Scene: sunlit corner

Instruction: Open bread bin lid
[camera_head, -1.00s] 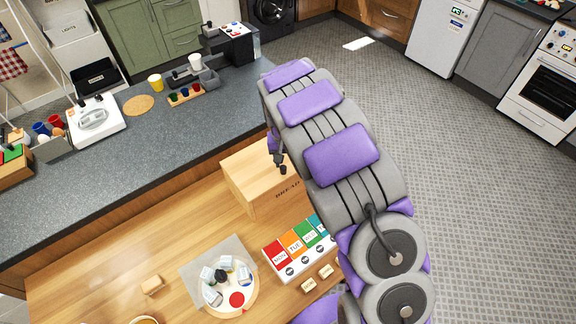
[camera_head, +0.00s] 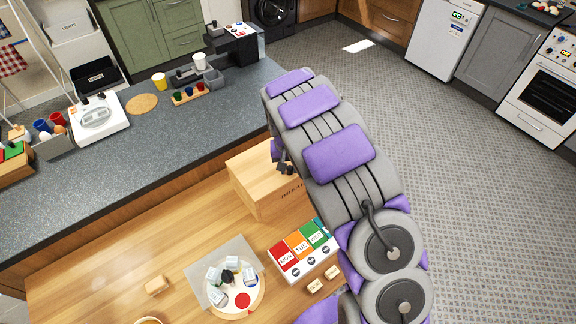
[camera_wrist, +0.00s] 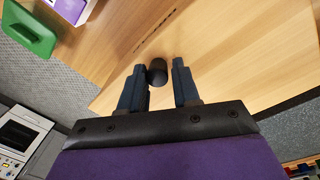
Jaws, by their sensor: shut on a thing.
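The wooden bread bin (camera_head: 252,184) stands on the wooden table, with dark lettering on its front, partly hidden by my arm. Its top looks closed. In the wrist view, the pale wooden lid (camera_wrist: 225,60) fills the middle and right. A round black knob (camera_wrist: 157,72) lies between the two dark fingers of my gripper (camera_wrist: 158,74), against the left finger. My gripper is shut on the knob. In the head view, my gripper (camera_head: 284,167) is at the bin's top, mostly hidden behind my arm.
Coloured day blocks (camera_head: 290,255) stand in front of the bin. A round white board (camera_head: 255,300) with several small items is to their left. A grey counter (camera_head: 150,160) runs behind the table. Open floor (camera_head: 450,200) lies to the right.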

